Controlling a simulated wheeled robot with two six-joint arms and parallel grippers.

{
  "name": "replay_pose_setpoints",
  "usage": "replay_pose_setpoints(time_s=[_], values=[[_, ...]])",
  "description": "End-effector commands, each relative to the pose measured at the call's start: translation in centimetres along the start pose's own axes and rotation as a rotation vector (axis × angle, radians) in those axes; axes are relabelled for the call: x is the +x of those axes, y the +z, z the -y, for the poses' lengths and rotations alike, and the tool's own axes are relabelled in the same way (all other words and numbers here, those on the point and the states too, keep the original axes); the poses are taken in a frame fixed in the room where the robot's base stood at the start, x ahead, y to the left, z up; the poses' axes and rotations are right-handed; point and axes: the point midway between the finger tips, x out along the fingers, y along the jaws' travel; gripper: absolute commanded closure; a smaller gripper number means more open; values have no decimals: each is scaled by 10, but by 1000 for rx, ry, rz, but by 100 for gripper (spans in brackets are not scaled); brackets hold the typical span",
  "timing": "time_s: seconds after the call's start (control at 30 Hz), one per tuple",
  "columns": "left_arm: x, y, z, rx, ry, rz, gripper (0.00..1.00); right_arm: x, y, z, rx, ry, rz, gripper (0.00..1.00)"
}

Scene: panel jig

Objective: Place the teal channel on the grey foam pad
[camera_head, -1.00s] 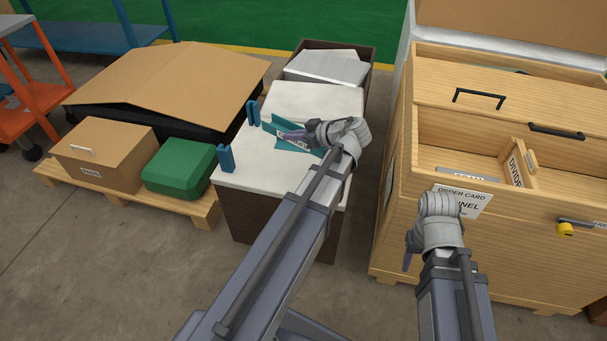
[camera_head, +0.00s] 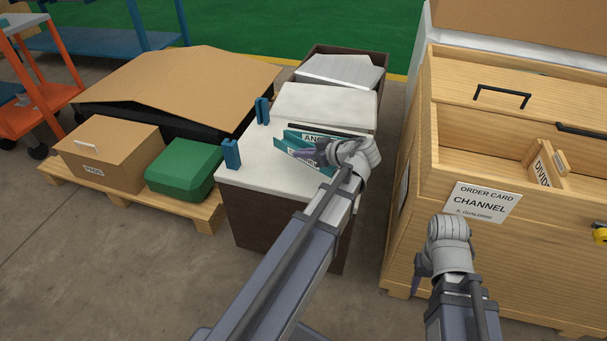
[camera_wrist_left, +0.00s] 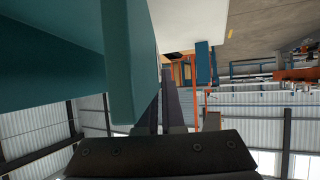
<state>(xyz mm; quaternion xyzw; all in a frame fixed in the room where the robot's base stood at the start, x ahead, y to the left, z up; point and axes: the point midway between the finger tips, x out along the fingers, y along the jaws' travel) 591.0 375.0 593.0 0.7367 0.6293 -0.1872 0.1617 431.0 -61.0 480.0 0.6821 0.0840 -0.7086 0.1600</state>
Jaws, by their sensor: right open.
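The teal channel (camera_head: 290,138) is over the white-topped stand, tilted, with white labels partly covered by my gripper. My left gripper (camera_head: 310,154) is shut on it; a dark finger lies against its near side. In the left wrist view the channel (camera_wrist_left: 130,60) fills the upper left, close to a dark finger (camera_wrist_left: 172,100). Whether the channel touches the stand top is unclear. A pale grey slab (camera_head: 326,104) lies behind the channel; I cannot tell whether it is the foam pad. My right gripper (camera_head: 418,282) is open and empty, in front of the wooden cabinet.
Two blue posts (camera_head: 231,154) stand at the stand's left edge. A brown bin (camera_head: 350,50) holding a grey piece is behind. The wooden cabinet (camera_head: 500,120) with an order card (camera_head: 480,202) is right. A green case (camera_head: 184,166) and cardboard box (camera_head: 112,150) sit on a pallet left.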

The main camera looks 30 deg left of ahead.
Motion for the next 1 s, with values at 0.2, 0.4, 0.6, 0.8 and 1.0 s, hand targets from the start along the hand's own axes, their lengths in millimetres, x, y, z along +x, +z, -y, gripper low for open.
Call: replay_pose_setpoints(time_s=[0.2, 0.4, 0.6, 0.8, 1.0], values=[[10, 18, 0, 0, 0, -1, 100, 20, -1, 2, 2, -1, 0, 50], [13, 23, 0, 0, 0, -1, 100, 27, -2, 3, 4, -1, 0, 50], [25, 45, 0, 0, 0, -1, 100, 51, -3, 5, 9, -1, 0, 50], [27, 50, 0, 0, 0, -1, 100, 57, -3, 6, 13, -1, 0, 50], [27, 50, 0, 0, 0, -1, 100, 56, -3, 6, 12, -1, 0, 50]])
